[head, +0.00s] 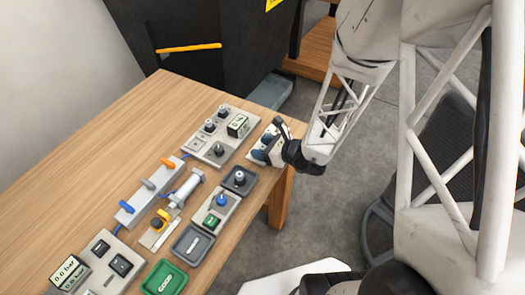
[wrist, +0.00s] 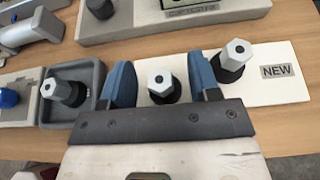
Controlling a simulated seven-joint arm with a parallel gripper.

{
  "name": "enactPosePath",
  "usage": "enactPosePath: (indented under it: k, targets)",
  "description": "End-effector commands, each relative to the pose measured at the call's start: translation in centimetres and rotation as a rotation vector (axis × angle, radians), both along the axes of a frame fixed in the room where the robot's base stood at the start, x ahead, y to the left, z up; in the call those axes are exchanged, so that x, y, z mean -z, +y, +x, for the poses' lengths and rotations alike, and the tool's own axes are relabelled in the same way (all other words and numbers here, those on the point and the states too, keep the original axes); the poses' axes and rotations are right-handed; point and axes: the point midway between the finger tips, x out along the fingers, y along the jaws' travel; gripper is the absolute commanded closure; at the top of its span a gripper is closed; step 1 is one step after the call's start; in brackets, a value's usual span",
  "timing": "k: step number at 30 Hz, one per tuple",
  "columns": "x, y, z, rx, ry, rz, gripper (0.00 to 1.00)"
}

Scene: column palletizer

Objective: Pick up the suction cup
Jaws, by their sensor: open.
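In the wrist view, a suction cup (wrist: 162,78) with a light grey hexagonal top and black body stands on a white plate (wrist: 290,88) labelled NEW. My gripper (wrist: 160,66) is open, with one blue finger on each side of this cup. A gap shows on both sides of its top. A second, similar cup (wrist: 236,57) stands on the plate just right of the right finger. A third cup (wrist: 57,89) stands in a dark grey tray (wrist: 90,105) at left. In the head view, my gripper (head: 271,147) is at the table's right edge and hides most of the plate.
The wooden table (head: 110,135) holds a grey panel (head: 205,153) with knobs, a valve block (head: 136,207), a cylinder (head: 188,187), a grey tray (head: 192,243) and a green GOOD tray (head: 165,278). The panel is close behind the plate. The table's left part is clear.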

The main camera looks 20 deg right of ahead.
Motion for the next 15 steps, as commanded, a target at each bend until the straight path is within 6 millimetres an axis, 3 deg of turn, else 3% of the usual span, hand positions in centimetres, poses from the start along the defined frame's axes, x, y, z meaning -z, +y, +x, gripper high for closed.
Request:
enactPosePath:
  k: [5,15]
  targets:
    - [0.00,-0.01,-0.01,0.000,0.000,0.000,0.47]
    - [0.00,-0.01,-0.01,0.000,0.000,0.000,0.96]
